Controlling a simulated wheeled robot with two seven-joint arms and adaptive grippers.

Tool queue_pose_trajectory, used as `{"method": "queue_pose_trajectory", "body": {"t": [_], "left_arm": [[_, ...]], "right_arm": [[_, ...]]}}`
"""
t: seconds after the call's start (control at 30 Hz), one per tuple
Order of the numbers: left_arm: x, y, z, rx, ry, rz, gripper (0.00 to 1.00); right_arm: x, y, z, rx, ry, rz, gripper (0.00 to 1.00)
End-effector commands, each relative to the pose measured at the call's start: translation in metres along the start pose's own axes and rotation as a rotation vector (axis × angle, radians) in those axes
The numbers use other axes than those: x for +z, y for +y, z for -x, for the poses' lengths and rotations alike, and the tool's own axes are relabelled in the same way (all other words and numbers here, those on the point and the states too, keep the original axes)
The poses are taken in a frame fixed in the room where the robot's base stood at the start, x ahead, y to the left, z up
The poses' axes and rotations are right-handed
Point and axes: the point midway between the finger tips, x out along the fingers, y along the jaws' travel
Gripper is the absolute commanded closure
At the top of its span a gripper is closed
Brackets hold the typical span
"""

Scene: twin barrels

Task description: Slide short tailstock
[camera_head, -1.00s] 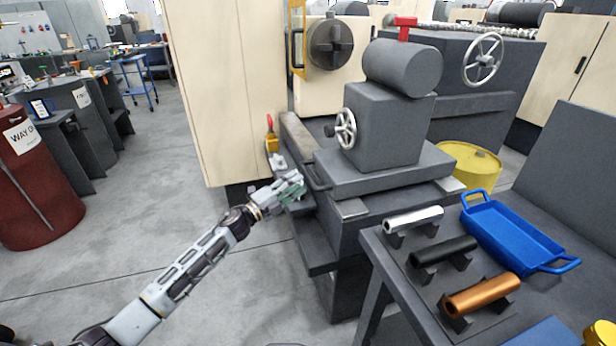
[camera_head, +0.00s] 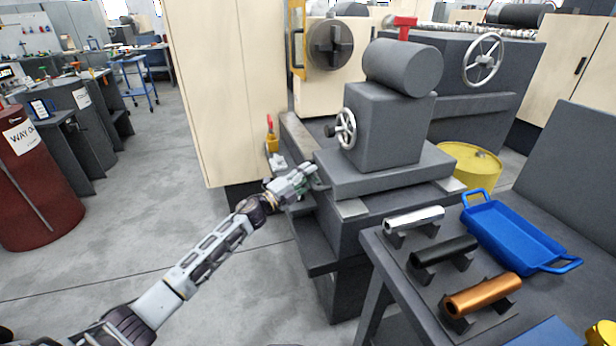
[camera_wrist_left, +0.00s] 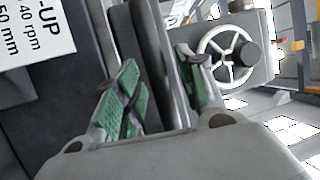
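The short tailstock (camera_head: 382,128) is a grey block with a thick horizontal cylinder on top and a flat base. It stands on the lathe bed (camera_head: 352,208). Its spoked handwheel (camera_head: 346,128) faces left and also shows at the upper right of the left wrist view (camera_wrist_left: 228,56). My left gripper (camera_head: 309,174) is at the left edge of the tailstock's base. In the left wrist view its green-padded fingers (camera_wrist_left: 160,92) stand apart with a dark grey bar (camera_wrist_left: 152,50) between them. Firm contact on both sides is not clear. My right gripper is out of view.
A chuck (camera_head: 330,44) is behind the tailstock. A grey bench at the right carries silver (camera_head: 414,219), black (camera_head: 443,251) and copper (camera_head: 483,295) cylinders and a blue tray (camera_head: 512,235). A yellow barrel (camera_head: 470,165) stands behind it.

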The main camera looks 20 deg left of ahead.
Motion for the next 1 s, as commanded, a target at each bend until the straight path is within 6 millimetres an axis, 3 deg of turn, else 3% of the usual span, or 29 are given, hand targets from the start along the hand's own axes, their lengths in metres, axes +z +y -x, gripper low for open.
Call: {"method": "queue_pose_trajectory", "body": {"t": [0.2,0.53,1.0], "left_arm": [[0.0,0.0,-0.0001,0.0,0.0,0.0,0.61],[-0.0001,0.0,0.0,0.0,0.0,0.0,1.0],[0.0044,0.0004,-0.0016,0.0,-0.001,0.0,1.0]], "right_arm": [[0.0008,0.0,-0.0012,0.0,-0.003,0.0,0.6],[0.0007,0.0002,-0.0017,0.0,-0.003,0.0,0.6],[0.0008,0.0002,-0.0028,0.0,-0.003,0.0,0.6]]}}
